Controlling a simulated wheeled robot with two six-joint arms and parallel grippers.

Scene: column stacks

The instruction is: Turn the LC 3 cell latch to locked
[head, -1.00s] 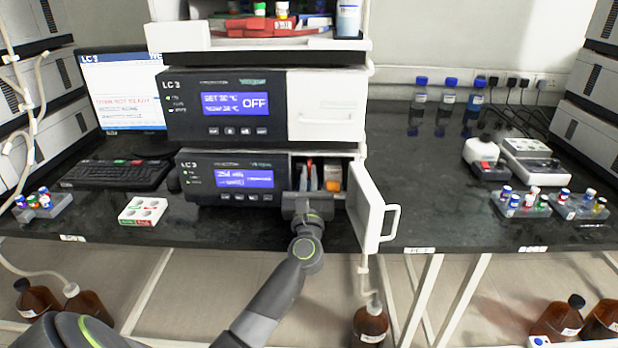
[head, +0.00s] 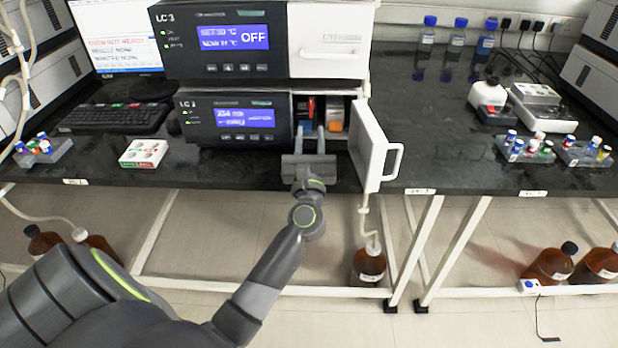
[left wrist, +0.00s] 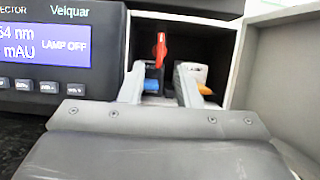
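The LC 3 lower module (head: 240,120) stands on the bench with its compartment open at the right end. A red lever (head: 311,107), which looks like the cell latch, stands upright inside; the left wrist view shows it too (left wrist: 161,50), above a blue part (left wrist: 151,86). My left gripper (head: 310,129) is at the compartment opening, its fingers apart and pointing in. In the left wrist view its fingers (left wrist: 160,72) stand either side of the lever's line, with the lever seemingly beyond them, not gripped. Contact cannot be told. My right gripper is not in view.
The white compartment door (head: 372,150) is swung open just right of my gripper. A white and orange part (head: 335,116) sits in the compartment beside the lever. The upper LC 3 module (head: 225,42) is directly above. The bench front right of the door is clear.

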